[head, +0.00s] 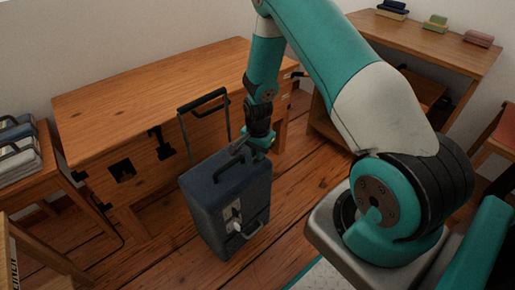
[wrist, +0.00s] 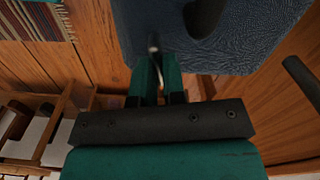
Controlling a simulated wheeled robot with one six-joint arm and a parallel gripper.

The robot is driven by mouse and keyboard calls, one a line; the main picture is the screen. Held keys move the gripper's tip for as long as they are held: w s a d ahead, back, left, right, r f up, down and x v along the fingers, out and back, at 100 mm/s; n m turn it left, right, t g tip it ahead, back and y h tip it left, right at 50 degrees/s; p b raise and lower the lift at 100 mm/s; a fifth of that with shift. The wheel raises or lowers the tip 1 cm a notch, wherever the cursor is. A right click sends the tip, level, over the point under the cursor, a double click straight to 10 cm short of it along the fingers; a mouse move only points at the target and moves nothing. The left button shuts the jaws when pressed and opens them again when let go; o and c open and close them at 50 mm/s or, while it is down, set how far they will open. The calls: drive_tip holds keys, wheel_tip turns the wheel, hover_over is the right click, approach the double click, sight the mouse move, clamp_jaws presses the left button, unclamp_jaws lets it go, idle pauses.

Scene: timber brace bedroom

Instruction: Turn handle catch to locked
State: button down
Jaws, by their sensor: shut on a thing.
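A dark blue suitcase (head: 225,195) stands upright on the wooden floor. Its black pull handle (head: 203,100) is raised at the back, and a dark carry handle (head: 230,168) is on its top. A pale latch plate (head: 233,218) is on its front. My gripper (head: 260,146) is at the suitcase's top right edge. In the wrist view, my green fingers (wrist: 156,72) are shut on a small pale metal piece (wrist: 153,43) beside the blue shell (wrist: 240,40). It seems to be the handle catch. The fingers hide most of it, so its setting cannot be told.
A wooden desk (head: 150,75) stands close behind the suitcase. A side table (head: 22,175) with folded things is at the left. A wooden shelf table (head: 430,40) with small stacked items is at the right. Some floor is open right of the suitcase.

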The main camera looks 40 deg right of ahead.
drive_tip(key=shift+m+p, duration=0.45)
drive_tip(key=shift+m, duration=0.75)
drive_tip(key=c, duration=1.2)
unclamp_jaws()
drive_tip(key=shift+r, duration=0.1)
wheel_tip(320, 180, up, 17)
drive_tip(key=p, duration=0.4)
drive_tip(key=shift+r, duration=0.1)
